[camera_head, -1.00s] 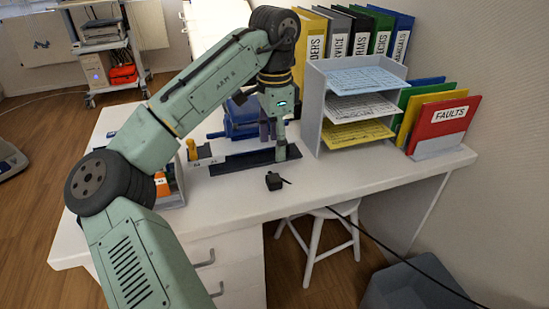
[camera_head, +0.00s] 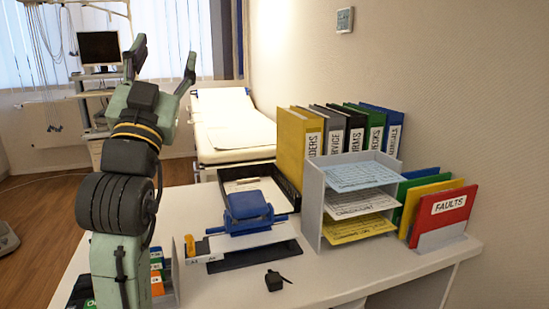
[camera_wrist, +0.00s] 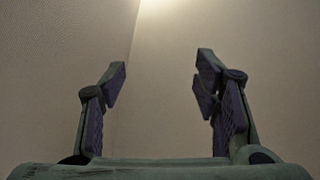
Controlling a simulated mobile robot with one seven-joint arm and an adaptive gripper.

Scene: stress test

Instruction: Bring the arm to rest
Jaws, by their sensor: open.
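My gripper (camera_head: 163,66) is raised high at the left of the head view, its two fingers pointing up and spread apart. In the wrist view my gripper (camera_wrist: 160,85) is open, with nothing between its fingers; behind it are only a plain wall and ceiling area with a bright patch at the top. My arm stands folded upright over the left part of the white desk (camera_head: 345,275), clear of the things on it. The arm hides part of the desk's left side.
A blue hole punch (camera_head: 248,208) stands on the desk with a small black object (camera_head: 275,281) in front. A grey paper rack (camera_head: 313,200), ring binders (camera_head: 297,145) and a red FAULTS folder (camera_head: 445,212) stand to the right. A black tray (camera_head: 285,187) lies behind.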

